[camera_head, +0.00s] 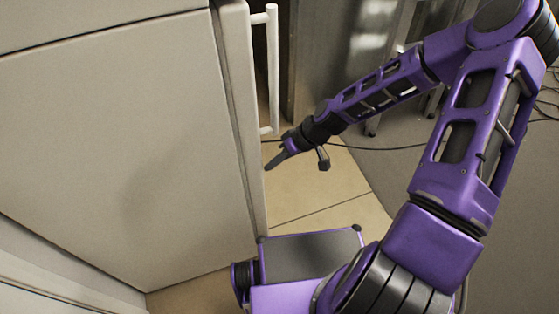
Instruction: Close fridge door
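The fridge door shows as a pale, upright edge strip (238,110) left of centre, with a light vertical bar handle (272,70) on its right side. A broad pale panel (120,150) fills the left, beside the strip. I cannot tell how far the door stands open. My gripper (274,161) is just right of the strip, below the handle's lower end, with its dark fingers pointing down and left. It looks close to the door's edge; contact cannot be told. Nothing shows held.
Tan floor tiles (315,190) lie clear below and right of my gripper. A grey metallic surface (330,50) and a stand with legs (400,100) are behind. A dark cable (375,148) runs along the floor, and more cables (548,105) lie at the far right.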

